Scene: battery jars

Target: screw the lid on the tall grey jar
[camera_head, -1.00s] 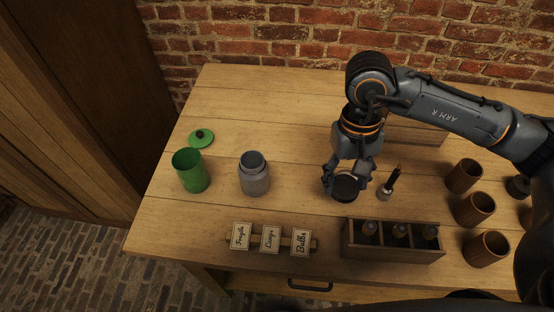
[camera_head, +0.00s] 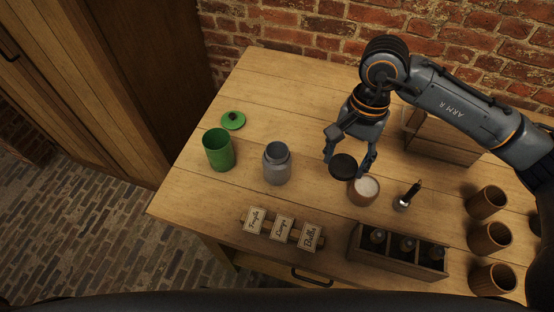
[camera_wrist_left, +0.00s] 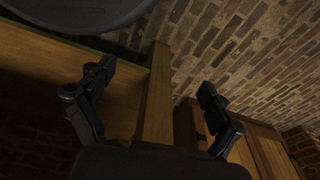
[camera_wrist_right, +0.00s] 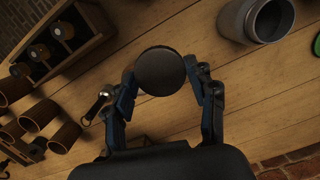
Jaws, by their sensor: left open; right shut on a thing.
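The tall grey jar (camera_head: 277,167) stands upright and open on the table, left of my right gripper. Its open mouth also shows in the right wrist view (camera_wrist_right: 262,20). My right gripper (camera_head: 347,164) is shut on a round dark lid (camera_head: 343,168). It holds the lid above and slightly left of a round wooden cup (camera_head: 362,194) with a pale top. The lid shows face-on between the fingers in the right wrist view (camera_wrist_right: 160,71). My left gripper (camera_wrist_left: 155,87) is open and empty, seen only in its wrist view, away from the jar.
A green open jar (camera_head: 218,152) stands left of the grey one, with a green lid (camera_head: 233,121) behind it. Small label signs (camera_head: 283,229) stand in front. A wooden caddy (camera_head: 395,263) with bottles, a small metal-and-black item (camera_head: 407,196) and wooden cups (camera_head: 487,203) are right.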

